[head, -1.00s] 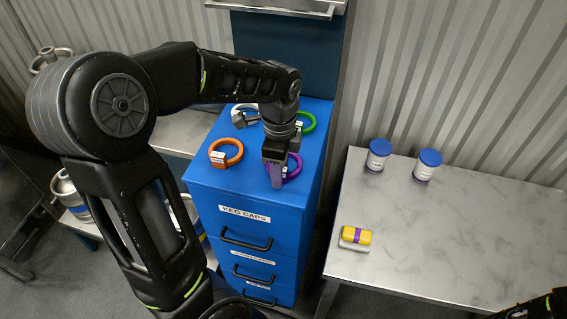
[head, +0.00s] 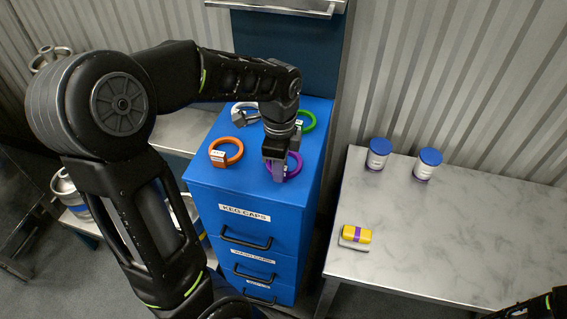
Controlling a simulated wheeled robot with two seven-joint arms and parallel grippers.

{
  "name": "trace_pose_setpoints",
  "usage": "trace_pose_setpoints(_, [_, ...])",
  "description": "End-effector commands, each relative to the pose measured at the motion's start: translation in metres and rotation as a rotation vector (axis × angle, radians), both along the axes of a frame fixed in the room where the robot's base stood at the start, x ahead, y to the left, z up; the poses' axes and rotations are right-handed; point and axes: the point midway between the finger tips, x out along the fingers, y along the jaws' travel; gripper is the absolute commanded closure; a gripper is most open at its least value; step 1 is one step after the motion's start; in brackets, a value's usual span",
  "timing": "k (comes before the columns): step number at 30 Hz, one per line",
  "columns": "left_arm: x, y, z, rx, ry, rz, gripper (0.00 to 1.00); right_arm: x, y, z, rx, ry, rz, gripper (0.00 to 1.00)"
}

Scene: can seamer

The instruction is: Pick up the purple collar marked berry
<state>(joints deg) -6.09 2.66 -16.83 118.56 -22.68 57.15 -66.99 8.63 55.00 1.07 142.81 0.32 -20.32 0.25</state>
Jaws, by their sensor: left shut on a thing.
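The purple collar (head: 296,163) lies on top of the blue drawer cabinet, near its right front corner. My left gripper (head: 278,172) points down at it and is shut on its tag side. The gripper hides that part of the collar, so I cannot read its marking. I cannot tell whether the collar is lifted off the cabinet top. Only a piece of my right arm shows at the bottom right corner; its gripper is out of view.
An orange collar (head: 233,143), a white-grey collar (head: 238,108) and a green collar (head: 309,121) lie on the blue cabinet (head: 210,188). A marble-topped table (head: 460,230) holds two blue-lidded jars (head: 378,153) (head: 427,163) and a yellow-purple block (head: 356,234). Its middle is clear.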

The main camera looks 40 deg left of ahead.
Motion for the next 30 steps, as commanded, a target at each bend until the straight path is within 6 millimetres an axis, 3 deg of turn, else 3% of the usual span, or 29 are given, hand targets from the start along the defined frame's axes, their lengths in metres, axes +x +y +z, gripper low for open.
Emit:
trace_pose_setpoints(20, [0.0,0.0,0.004,0.0,-0.001,0.0,1.0,0.0,0.0,-0.001,0.0,0.0,0.0,0.64])
trace_pose_setpoints(26, [0.001,0.0,0.029,0.0,-0.004,0.001,1.0,0.0,0.0,-0.003,0.001,-0.001,0.001,0.64])
trace_pose_setpoints(30, [0.001,0.0,0.057,0.0,-0.005,0.0,1.0,0.001,0.0,-0.006,0.002,-0.003,0.0,0.64])
